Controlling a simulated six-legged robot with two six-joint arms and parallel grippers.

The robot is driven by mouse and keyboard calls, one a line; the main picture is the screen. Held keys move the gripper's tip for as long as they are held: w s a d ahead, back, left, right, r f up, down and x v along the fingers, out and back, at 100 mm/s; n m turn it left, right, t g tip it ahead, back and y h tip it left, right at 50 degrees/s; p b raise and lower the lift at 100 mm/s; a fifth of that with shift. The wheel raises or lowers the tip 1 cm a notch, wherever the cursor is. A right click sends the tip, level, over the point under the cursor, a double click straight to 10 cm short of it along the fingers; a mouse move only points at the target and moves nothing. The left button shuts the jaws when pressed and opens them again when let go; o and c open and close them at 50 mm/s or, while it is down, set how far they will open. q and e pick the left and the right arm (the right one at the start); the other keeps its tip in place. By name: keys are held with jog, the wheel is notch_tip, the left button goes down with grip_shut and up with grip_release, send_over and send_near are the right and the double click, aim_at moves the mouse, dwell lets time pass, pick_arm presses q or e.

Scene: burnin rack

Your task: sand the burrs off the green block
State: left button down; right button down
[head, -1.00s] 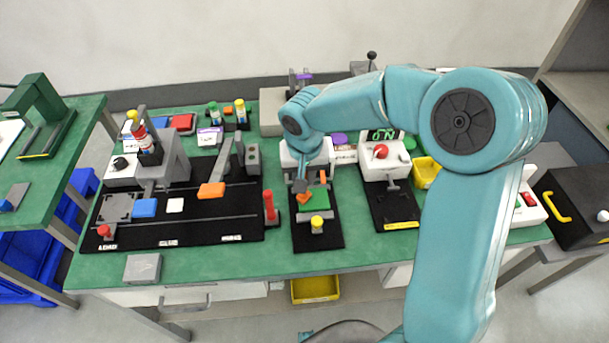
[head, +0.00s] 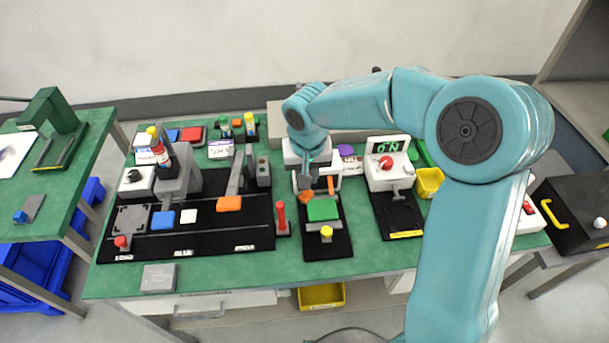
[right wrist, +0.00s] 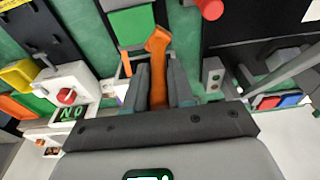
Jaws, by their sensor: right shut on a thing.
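The green block (head: 323,211) sits on a black fixture plate (head: 326,250) in the middle of the bench. It also shows at the top of the right wrist view (right wrist: 132,25). My right gripper (head: 307,184) is just behind and left of the block. It is shut on an orange tool (right wrist: 159,62) with a wider angular end, whose tip shows beyond the fingers. The tool end appears apart from the block. Burrs are too small to make out. My left gripper is not in view.
A yellow-topped post (head: 326,233) stands in front of the block, and an upright orange bar (head: 331,185) behind it. A red handle (head: 281,217) stands to the left. A white machine with a red button (head: 386,162) is to the right. The bench's front strip is mostly clear.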

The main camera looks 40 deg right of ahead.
notch_tip(320, 180, up, 2)
jog(key=shift+s+r+p, duration=0.1)
jog(key=shift+s+p, duration=0.05)
jog(key=shift+p, duration=0.35)
jog(key=shift+a+r, duration=0.15)
jog(key=shift+r, duration=0.2)
